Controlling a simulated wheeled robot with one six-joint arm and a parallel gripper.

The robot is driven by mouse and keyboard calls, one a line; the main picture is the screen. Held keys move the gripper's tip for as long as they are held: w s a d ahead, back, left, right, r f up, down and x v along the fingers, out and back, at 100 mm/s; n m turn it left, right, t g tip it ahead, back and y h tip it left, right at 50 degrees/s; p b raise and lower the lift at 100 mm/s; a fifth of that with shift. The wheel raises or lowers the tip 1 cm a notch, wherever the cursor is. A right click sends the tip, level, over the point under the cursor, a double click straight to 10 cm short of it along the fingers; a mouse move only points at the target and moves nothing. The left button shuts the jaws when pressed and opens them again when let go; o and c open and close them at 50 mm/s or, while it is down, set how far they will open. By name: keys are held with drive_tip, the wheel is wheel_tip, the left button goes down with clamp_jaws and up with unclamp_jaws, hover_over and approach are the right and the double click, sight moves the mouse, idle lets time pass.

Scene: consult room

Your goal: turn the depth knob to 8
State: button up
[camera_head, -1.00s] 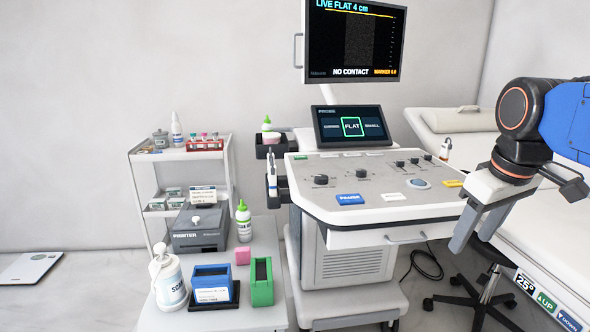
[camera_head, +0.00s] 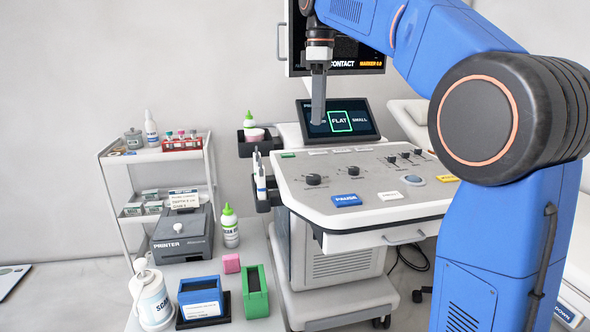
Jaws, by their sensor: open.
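The ultrasound console panel (camera_head: 300,200) carries several black knobs. A larger knob (camera_head: 313,179) is at the left, another knob (camera_head: 352,170) is right of it, and several small knobs (camera_head: 405,156) are at the back right. Their labels are too small to read, so I cannot tell which is the depth knob or where it points. My gripper (camera_head: 318,112) points down above the back left of the panel, in front of the small touch screen (camera_head: 352,122). It is open and empty, its fingers seen nearly edge-on. It is apart from the knobs.
A printer (camera_head: 182,235) and bottles stand further left.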

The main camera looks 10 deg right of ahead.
approach(314, 176)
wheel_tip(314, 176, down, 8)
drive_tip(key=shift+f, duration=0.15)
idle(0.6)
drive_tip(key=c, duration=1)
